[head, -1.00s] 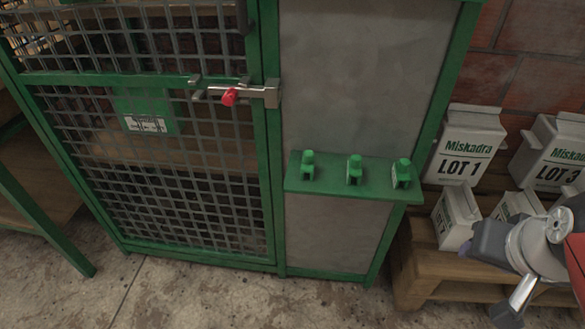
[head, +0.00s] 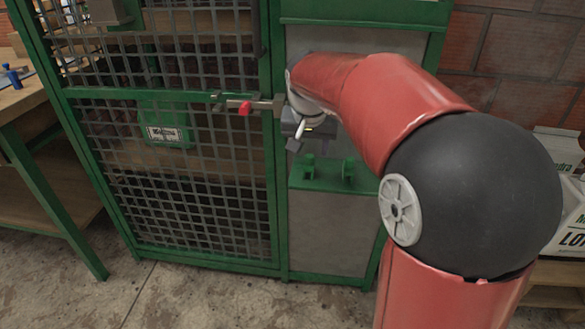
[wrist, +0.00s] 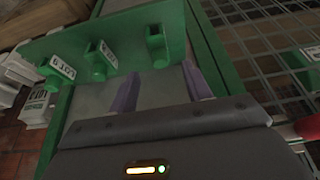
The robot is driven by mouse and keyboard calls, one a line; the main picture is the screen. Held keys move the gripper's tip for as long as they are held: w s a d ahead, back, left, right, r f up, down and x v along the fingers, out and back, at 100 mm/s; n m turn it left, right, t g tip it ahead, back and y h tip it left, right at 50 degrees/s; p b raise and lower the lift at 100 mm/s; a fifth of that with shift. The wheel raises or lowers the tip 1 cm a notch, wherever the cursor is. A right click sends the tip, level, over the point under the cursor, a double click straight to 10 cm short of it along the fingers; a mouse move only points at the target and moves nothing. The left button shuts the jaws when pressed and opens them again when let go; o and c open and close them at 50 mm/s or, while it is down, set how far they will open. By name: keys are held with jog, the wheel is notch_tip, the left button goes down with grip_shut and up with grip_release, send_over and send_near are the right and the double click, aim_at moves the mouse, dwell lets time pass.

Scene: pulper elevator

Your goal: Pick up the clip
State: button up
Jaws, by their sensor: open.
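Three green clips stand in a row on a green ledge (head: 320,181); which one the task means, I cannot tell. In the wrist view one clip (wrist: 155,42) is ahead of my fingers. A labelled middle clip (wrist: 101,60) and a left clip (wrist: 66,68), whose tag seems to read LOT 3, stand to its left. In the head view two clips show, one (head: 308,164) and another (head: 348,170); my arm hides the third. My gripper (wrist: 162,88) is open and empty, its two purple fingers apart and short of the nearest clip.
A green-framed mesh door (head: 200,190) stands left of the ledge, with a metal latch and red knob (head: 245,108) close to my gripper. White boxes (head: 572,215) sit at the right, partly behind my arm. A wooden bench (head: 40,110) is at far left.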

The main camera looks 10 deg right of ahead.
aim_at(309, 156)
jog(key=x, duration=0.6)
jog(key=shift+f, duration=0.35)
jog(key=c, duration=1)
jog(key=shift+r, duration=0.1)
jog(key=shift+c, duration=0.2)
